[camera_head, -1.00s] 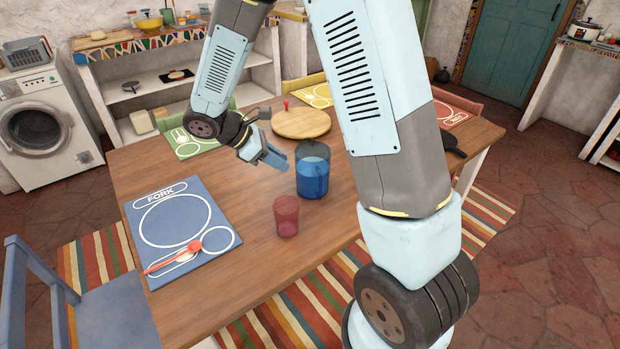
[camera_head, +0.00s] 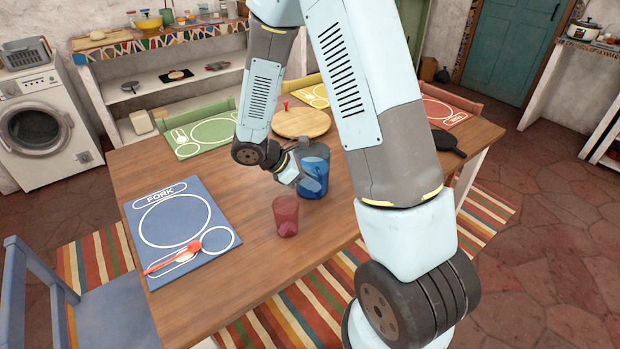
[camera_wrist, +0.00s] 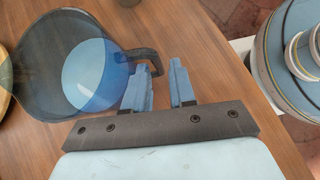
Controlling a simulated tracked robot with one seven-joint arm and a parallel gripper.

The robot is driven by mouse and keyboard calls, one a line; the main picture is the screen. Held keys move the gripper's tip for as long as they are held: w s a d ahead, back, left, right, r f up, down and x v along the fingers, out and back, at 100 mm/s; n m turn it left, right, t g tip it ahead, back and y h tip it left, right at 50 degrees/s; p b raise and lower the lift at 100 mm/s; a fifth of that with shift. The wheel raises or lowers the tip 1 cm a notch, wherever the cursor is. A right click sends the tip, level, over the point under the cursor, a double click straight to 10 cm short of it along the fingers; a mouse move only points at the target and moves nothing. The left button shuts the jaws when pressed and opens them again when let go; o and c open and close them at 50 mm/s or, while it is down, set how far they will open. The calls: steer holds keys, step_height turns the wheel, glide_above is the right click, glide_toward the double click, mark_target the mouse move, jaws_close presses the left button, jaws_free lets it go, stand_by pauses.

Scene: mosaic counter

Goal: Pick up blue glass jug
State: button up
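The blue glass jug (camera_head: 315,180) stands upright on the wooden table, holding what looks like blue liquid in the head view. In the wrist view the jug (camera_wrist: 72,60) fills the upper left, with its dark handle (camera_wrist: 148,58) pointing right toward my fingers. My gripper (camera_head: 310,184) is at the near side of the jug in the head view. In the wrist view my gripper (camera_wrist: 160,85) has its two blue fingers apart, with a gap between them.
A red cup (camera_head: 286,216) stands just in front of the jug. A round wooden board (camera_head: 301,123) lies behind it. A black pan-like item (camera_head: 447,143) lies at right. Table between cup and placemat is clear.

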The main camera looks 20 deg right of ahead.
steer(key=shift+x, duration=0.95)
jaws_close()
stand_by(0.7)
